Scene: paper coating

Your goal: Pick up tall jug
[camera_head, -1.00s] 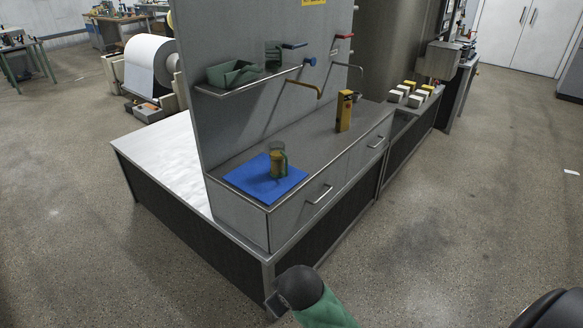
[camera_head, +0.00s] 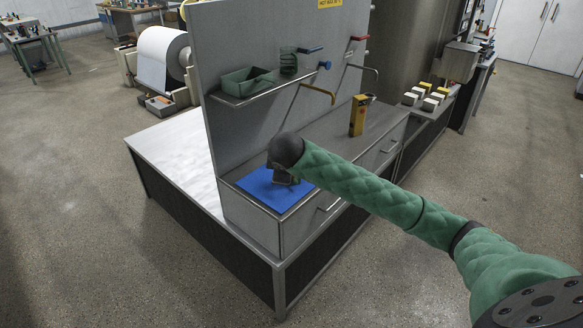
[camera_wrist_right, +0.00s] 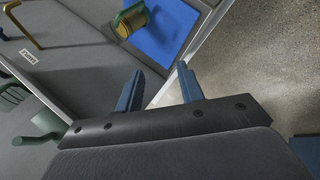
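A jug with amber contents and a green handle (camera_wrist_right: 129,20) stands on a blue mat (camera_wrist_right: 165,30) at the top of the right wrist view. In the head view the blue mat (camera_head: 257,190) lies on the grey counter, and my right wrist hides most or all of the jug. My right gripper (camera_wrist_right: 160,72) is open and empty, its two blue fingers apart. The jug lies beyond the fingertips, up and to the left in the wrist view, with a gap between. My left gripper is in neither view.
A yellow box-shaped item (camera_head: 358,116) stands farther back on the counter. A shelf (camera_head: 245,98) above holds a green tray (camera_head: 246,82) and a greenish clear vessel (camera_head: 288,63). A vertical grey panel (camera_head: 225,45) rises behind the mat. Hooked yellow bar (camera_head: 318,92) juts from the panel.

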